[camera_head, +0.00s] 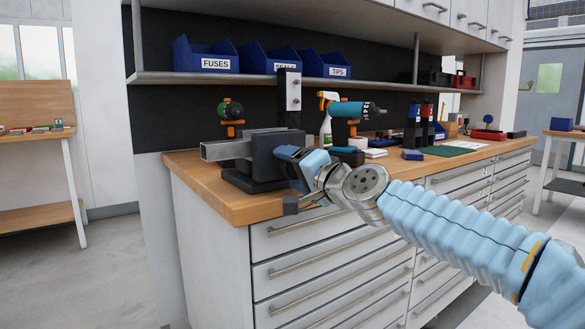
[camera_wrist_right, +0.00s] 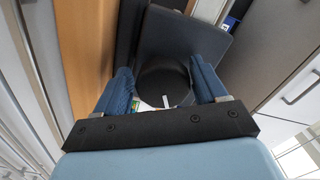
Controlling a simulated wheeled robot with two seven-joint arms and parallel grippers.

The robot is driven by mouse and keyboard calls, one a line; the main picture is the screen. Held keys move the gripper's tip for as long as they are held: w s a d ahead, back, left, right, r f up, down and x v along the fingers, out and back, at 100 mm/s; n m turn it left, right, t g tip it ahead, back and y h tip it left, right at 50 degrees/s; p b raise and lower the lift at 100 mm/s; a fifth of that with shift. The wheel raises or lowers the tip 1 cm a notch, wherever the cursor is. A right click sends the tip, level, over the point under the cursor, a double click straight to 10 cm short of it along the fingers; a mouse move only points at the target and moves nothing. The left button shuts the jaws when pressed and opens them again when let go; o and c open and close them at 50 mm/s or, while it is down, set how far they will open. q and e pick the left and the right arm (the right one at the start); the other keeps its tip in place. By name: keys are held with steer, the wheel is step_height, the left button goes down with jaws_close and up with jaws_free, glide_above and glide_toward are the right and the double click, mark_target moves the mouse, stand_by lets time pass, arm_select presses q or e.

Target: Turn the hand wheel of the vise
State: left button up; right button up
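The vise (camera_head: 262,158) is dark grey with a pale metal bar at its left, and it stands on the near left corner of the wooden bench. My right gripper (camera_head: 289,156) is at the right side of the vise, and my wrist hides much of that side. In the right wrist view my gripper's two blue fingers (camera_wrist_right: 164,88) are spread apart. A dark round part of the vise (camera_wrist_right: 165,78) shows between and beyond them; I cannot tell whether they touch it. The hand wheel is not clearly visible in the head view. My left gripper is out of view.
A dark block on a short rod (camera_head: 291,205) juts out at the bench edge below my wrist. A black post (camera_head: 289,98) rises behind the vise. Drawers (camera_head: 340,255) fill the bench front.

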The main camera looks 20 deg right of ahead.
steer(key=shift+o, duration=0.8)
steer(key=shift+r, duration=0.1)
steer(key=shift+s+d, duration=0.1)
steer(key=shift+s, duration=0.1)
steer(key=b+v, duration=0.2)
steer(key=v, duration=1.1)
steer(key=shift+s+d, duration=0.1)
steer(key=shift+s, duration=0.05)
